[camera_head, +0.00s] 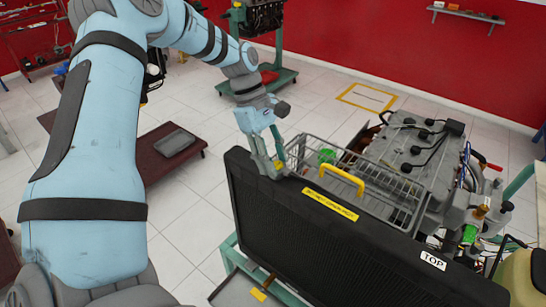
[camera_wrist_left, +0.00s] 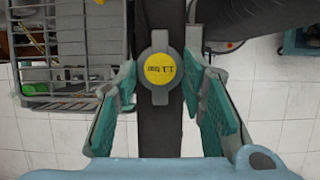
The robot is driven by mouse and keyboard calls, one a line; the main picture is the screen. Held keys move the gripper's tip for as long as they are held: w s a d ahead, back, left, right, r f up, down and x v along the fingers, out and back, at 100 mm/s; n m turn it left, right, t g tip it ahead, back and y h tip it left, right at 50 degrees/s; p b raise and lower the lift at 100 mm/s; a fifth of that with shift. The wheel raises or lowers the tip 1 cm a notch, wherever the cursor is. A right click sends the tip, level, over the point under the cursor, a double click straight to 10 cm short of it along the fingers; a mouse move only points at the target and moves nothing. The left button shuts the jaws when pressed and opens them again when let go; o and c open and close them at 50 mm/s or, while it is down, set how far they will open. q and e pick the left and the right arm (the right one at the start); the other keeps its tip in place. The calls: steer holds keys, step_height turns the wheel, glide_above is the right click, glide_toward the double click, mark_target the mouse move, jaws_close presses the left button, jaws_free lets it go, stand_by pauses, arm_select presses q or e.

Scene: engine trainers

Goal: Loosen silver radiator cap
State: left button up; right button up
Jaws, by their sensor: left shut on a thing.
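The silver radiator cap (camera_wrist_left: 160,87) shows in the left wrist view as a grey cap with side lugs and a round yellow label. It sits on the narrow top edge of the black radiator (camera_head: 300,225). My left gripper (camera_head: 273,172) points down at the left end of the radiator's top in the head view. In the head view the fingers mostly hide the cap. My right gripper is not in view.
A wire basket (camera_head: 405,190) with a yellow handle (camera_head: 342,178) stands right behind the radiator, close to the gripper. The engine (camera_head: 415,145) is beyond it. A brown low table (camera_head: 150,168) with a grey tray (camera_head: 175,142) stands at left. White floor between is free.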

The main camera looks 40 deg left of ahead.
arm_select(q)
steer(key=shift+f+b, duration=0.15)
steer(key=shift+b, duration=0.3)
steer(key=n+t+b, duration=0.1)
steer(key=n+b, duration=0.2)
steer(key=n+t+y+b, duration=0.1)
steer(key=n+b, duration=0.2)
steer(key=b, duration=0.1)
steer(key=n+t+b, duration=0.1)
steer(key=n+b, duration=0.2)
steer(key=shift+s+d+f+y, duration=0.1)
steer(key=shift+s+d+y, duration=0.1)
steer(key=shift+s+y, duration=0.15)
steer(key=shift+s+d+n+t+y+b, duration=0.1)
steer(key=shift+n+t+y+b, duration=0.25)
steer(key=shift+n+b, duration=0.6)
steer(key=shift+r+n, duration=0.2)
steer(key=shift+n, duration=0.35)
steer(key=shift+s+r+n+p, duration=0.1)
steer(key=shift+r+n+p, duration=0.05)
steer(key=shift+n+p, duration=0.3)
steer(key=n+p, duration=0.1)
steer(key=n+y+p, duration=0.1)
steer(key=p, duration=0.1)
steer(key=shift+d+r+n+t, duration=0.15)
steer(key=shift+n+t, duration=0.1)
steer(key=shift+f+n+y+p, duration=0.2)
steer(key=shift+n+y+p, duration=0.25)
steer(key=shift+p, duration=0.45)
